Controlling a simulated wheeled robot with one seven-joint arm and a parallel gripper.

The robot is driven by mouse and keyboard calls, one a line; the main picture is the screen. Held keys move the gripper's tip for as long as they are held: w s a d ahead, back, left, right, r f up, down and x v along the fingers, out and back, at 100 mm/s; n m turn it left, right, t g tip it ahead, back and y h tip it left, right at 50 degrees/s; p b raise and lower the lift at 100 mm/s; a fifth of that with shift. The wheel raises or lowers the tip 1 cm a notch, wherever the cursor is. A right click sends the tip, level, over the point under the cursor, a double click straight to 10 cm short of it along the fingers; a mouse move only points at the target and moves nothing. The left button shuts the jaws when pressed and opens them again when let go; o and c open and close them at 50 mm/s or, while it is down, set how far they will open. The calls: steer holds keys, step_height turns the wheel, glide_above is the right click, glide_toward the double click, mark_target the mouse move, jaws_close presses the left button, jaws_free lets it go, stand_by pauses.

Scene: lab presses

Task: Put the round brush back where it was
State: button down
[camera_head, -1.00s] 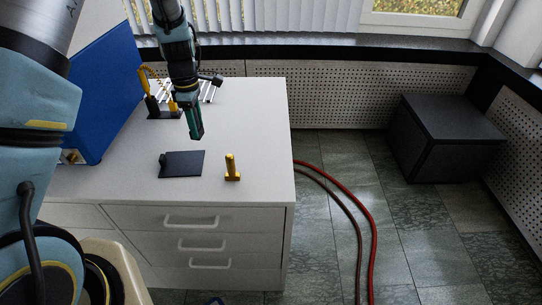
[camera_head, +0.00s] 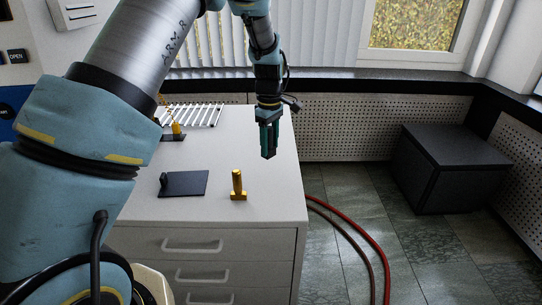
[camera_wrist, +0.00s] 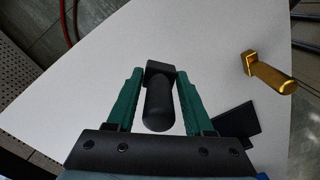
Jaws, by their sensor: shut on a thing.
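My gripper (camera_head: 268,140) has green fingers and hangs above the white counter (camera_head: 240,150), near its right edge. In the wrist view the fingers (camera_wrist: 159,85) are shut on a dark piece with a blocky end and a rounded cylindrical body, which seems to be the round brush (camera_wrist: 158,100). In the head view it is hard to make out between the fingers. A black flat pad (camera_head: 190,184) with a small raised block at its left lies on the counter, nearer the front. In the wrist view the pad (camera_wrist: 238,122) is partly hidden behind the right finger.
A gold upright piece (camera_head: 238,185) stands right of the pad. A dark stand with a yellow part (camera_head: 175,132) and a slatted metal rack (camera_head: 195,114) are farther back. White drawers (camera_head: 205,260) are below. Red hoses (camera_head: 350,228) and a dark box (camera_head: 455,168) are on the floor.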

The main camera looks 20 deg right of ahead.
mark_target(269, 148)
steer(key=shift+f+p, duration=0.4)
steer(key=shift+f, duration=1.65)
steer(key=shift+c, duration=1.4)
jaws_free()
steer(key=shift+f, duration=0.15)
